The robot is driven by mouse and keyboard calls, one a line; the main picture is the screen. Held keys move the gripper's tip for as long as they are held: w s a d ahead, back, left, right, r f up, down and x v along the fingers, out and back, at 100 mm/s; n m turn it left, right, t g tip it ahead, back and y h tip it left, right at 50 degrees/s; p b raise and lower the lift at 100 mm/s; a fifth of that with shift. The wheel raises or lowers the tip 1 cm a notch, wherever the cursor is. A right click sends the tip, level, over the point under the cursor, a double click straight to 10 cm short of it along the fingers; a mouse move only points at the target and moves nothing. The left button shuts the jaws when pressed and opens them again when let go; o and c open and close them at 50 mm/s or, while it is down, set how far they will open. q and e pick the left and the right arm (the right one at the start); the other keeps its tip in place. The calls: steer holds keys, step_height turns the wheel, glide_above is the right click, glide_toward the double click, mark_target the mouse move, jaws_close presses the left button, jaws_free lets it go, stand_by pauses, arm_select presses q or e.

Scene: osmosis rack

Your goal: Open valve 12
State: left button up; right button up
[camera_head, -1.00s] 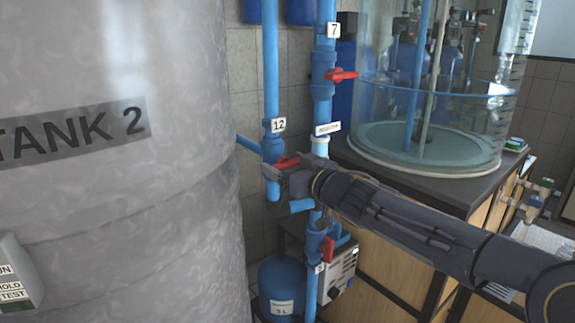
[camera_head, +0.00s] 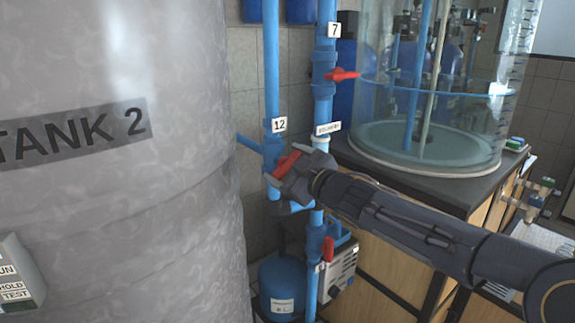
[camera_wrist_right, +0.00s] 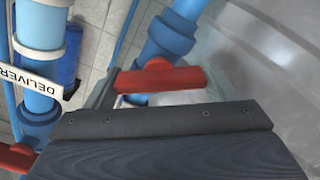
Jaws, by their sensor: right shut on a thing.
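Valve 12 is on a blue vertical pipe, marked by a white "12" label (camera_head: 279,125). Its red handle (camera_head: 287,163) sits just below the label and slants up to the right in the head view. My right gripper (camera_head: 282,174) is at the handle, with its jaws shut on it. In the right wrist view the red handle (camera_wrist_right: 160,79) lies across the picture just beyond the dark gripper edge (camera_wrist_right: 160,118). The far finger and part of the valve body are hidden. My left gripper is not in view.
The large grey Tank 2 (camera_head: 120,215) stands close on the left. Valve 7's red handle (camera_head: 342,75) is higher on the neighbouring pipe, and another red handle (camera_head: 328,249) is below. A glass tank (camera_head: 430,110) stands on a dark-topped cabinet (camera_head: 425,180) at right.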

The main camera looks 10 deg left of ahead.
steer(key=shift+n, duration=0.3)
steer(key=o, duration=1)
steer(key=v, duration=0.7)
steer(key=shift+s+d+b, duration=0.3)
